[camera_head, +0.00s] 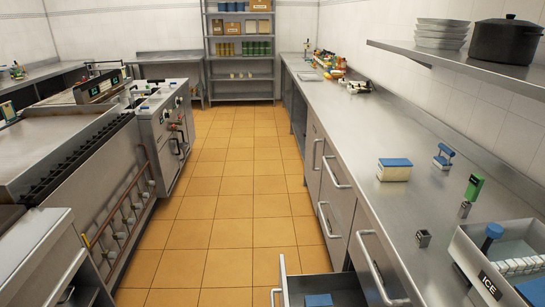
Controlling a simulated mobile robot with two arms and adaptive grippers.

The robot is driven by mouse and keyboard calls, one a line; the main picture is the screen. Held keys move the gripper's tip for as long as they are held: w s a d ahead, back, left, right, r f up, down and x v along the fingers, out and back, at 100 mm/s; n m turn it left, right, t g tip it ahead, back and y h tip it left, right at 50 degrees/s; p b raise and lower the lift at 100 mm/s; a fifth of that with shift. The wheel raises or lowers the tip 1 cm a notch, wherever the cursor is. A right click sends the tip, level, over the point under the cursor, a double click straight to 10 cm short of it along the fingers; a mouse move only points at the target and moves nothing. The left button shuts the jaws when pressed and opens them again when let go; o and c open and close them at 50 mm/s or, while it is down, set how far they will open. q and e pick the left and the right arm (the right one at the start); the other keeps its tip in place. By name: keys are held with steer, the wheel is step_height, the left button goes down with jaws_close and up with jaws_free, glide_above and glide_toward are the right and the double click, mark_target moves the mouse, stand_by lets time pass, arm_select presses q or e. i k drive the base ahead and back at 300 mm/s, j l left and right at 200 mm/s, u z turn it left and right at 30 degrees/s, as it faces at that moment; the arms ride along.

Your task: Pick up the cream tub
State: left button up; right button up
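A small cream tub (394,174) with a flat blue lid stands on the steel counter at the right. Its near sides and lid show clearly, and nothing touches it. Neither of my grippers shows in the head view.
A blue-topped metal tool (443,156) stands right of the tub. A green-topped item (474,187), a small metal cube (423,238) and a steel bin marked ICE (490,284) are nearer. A drawer (330,290) stands open below.

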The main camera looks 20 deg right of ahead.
mark_target(389, 169)
steer(key=i+j+u, duration=0.1)
steer(key=i+j, duration=0.15)
steer(key=i, duration=0.2)
steer(key=i+j+u, duration=0.15)
steer(key=i, duration=0.25)
steer(key=i+l+z, duration=0.15)
steer(key=i+z, duration=0.3)
steer(key=i, duration=0.15)
steer(key=i+z, duration=0.65)
steer(key=i, duration=0.4)
steer(key=i+j+z, duration=0.15)
steer(key=i, duration=0.4)
steer(key=i+j+z, duration=0.15)
steer(key=i, duration=0.4)
steer(key=i+j+z, duration=0.15)
steer(key=i, duration=0.4)
steer(key=i+z, duration=0.1)
steer(key=z, duration=0.35)
steer(key=i+z, duration=0.1)
steer(key=z, duration=0.4)
steer(key=i+j+z, duration=0.1)
steer(key=z, duration=0.35)
steer(key=j+z, duration=0.1)
steer(key=z, duration=0.4)
steer(key=i+j+z, duration=0.1)
steer(key=z, duration=0.35)
